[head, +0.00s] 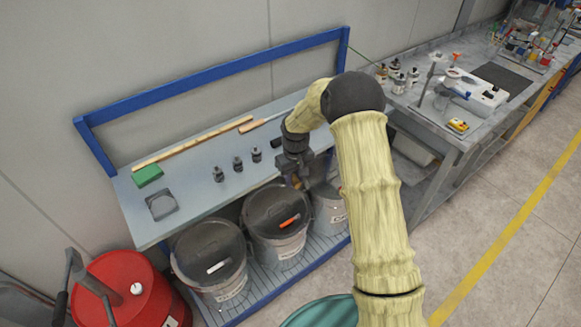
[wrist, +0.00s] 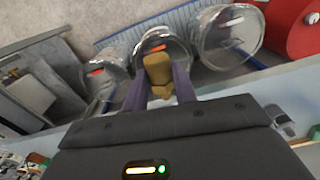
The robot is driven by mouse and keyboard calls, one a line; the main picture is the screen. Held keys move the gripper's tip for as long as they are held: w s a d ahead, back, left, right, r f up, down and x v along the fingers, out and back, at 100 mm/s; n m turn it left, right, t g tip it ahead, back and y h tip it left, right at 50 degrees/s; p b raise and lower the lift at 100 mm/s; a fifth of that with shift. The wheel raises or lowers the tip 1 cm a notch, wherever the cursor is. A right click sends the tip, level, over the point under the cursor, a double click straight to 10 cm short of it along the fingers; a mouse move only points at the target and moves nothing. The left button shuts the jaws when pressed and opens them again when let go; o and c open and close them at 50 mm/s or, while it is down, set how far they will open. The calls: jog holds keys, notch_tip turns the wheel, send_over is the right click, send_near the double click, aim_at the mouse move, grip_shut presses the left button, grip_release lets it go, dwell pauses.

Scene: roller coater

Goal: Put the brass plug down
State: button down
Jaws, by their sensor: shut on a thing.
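The brass plug (wrist: 157,72) shows in the wrist view as a stubby brown-gold piece between the two fingers. My gripper (wrist: 160,88) is shut on it. Buckets show behind and below the plug in that view. In the head view my gripper (head: 300,182) is at the front edge of the grey bench (head: 200,165), near its right end and above the buckets.
Below the bench stand lidded buckets (head: 275,212) (head: 209,258). On the bench are several small dark fittings (head: 238,164), a green block (head: 147,176), a dark square tray (head: 161,205) and a long wooden stick (head: 190,142). A red drum (head: 125,285) stands at lower left. The bench middle has free room.

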jog(key=s+d+f+m, duration=0.1)
jog(key=s+d+f, duration=0.2)
jog(key=f, duration=0.6)
jog(key=s+d+f+m+b, duration=0.1)
jog(key=s+d+f+m, duration=0.1)
jog(key=s+d+f, duration=0.2)
jog(key=s+d+f+m+b, duration=0.1)
jog(key=s+d+f, duration=0.3)
jog(key=s+f, duration=0.4)
notch_tip(320, 180, down, 6)
jog(key=shift+s+r+m, duration=0.15)
jog(key=shift+s+m, duration=0.05)
jog(key=shift+m, duration=0.5)
